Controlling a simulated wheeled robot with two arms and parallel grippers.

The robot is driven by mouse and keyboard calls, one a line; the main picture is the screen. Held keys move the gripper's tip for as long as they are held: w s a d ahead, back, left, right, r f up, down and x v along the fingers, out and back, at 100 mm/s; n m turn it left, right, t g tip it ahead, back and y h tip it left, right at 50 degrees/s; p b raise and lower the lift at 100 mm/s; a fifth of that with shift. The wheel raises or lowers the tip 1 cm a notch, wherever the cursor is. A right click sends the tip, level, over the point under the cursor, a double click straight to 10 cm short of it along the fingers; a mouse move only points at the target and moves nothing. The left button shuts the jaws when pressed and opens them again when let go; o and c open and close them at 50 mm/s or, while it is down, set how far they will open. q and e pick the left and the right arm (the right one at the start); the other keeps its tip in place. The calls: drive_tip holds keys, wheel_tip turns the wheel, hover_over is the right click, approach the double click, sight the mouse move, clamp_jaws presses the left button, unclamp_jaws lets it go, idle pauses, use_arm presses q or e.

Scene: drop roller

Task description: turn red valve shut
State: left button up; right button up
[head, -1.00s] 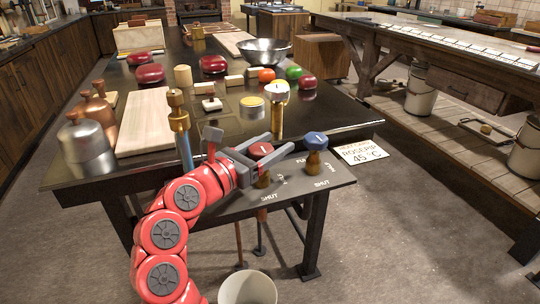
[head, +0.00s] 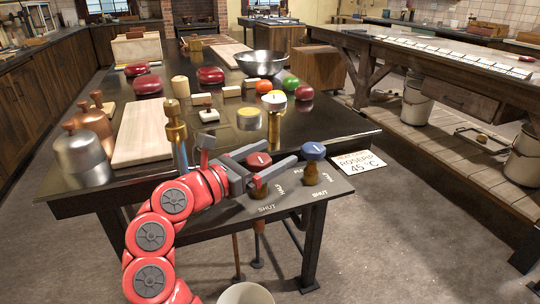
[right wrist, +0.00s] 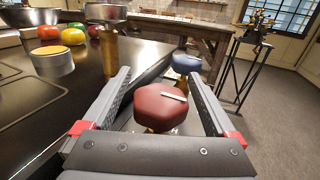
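The red valve (head: 258,160) is a red knob with a white mark, on a brass stem at the bench's front edge. It shows large in the right wrist view (right wrist: 160,106). My right gripper (head: 283,151) is open around it, with one finger on each side. In the right wrist view the fingers (right wrist: 158,72) straddle the knob, with narrow gaps that look clear of it. The knob hides part of its stem. The word SHUT is printed on the panel (head: 285,208) below the valve. My left gripper is not in view.
A blue valve (head: 314,151) stands just right of the red one, close to my fingertips. A bucket (head: 246,294) stands below.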

drive_tip(key=s+r, duration=0.1)
drive_tip(key=s+r+p, duration=0.1)
drive_tip(key=r, duration=0.1)
drive_tip(key=s+r+b, duration=0.2)
drive_tip(key=s+b, duration=0.4)
drive_tip(key=s, duration=0.8)
drive_tip(key=shift+a, duration=0.3)
